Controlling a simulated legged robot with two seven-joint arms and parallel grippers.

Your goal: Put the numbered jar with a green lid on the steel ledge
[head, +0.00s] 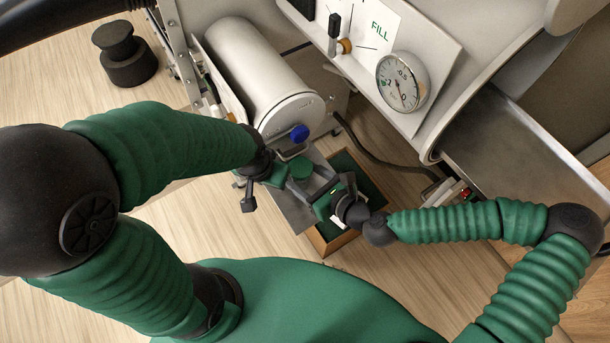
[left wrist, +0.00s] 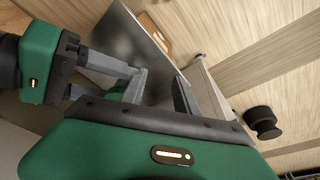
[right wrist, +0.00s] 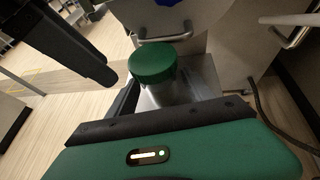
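A jar with a green lid (head: 302,169) is between my two grippers, over a flat steel surface (head: 290,208) that looks like the ledge. The lid also shows in the right wrist view (right wrist: 152,63), with the pale body mostly hidden below it. No number is visible. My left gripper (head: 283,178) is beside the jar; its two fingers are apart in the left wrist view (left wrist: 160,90). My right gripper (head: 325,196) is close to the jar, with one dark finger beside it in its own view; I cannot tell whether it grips. Contact between jar and steel is unclear.
A wooden tray with green lining (head: 368,188) lies below right. A gauge (head: 402,82) and a broad steel sheet (head: 520,145) are to the right. A black weight (head: 124,55) stands far left.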

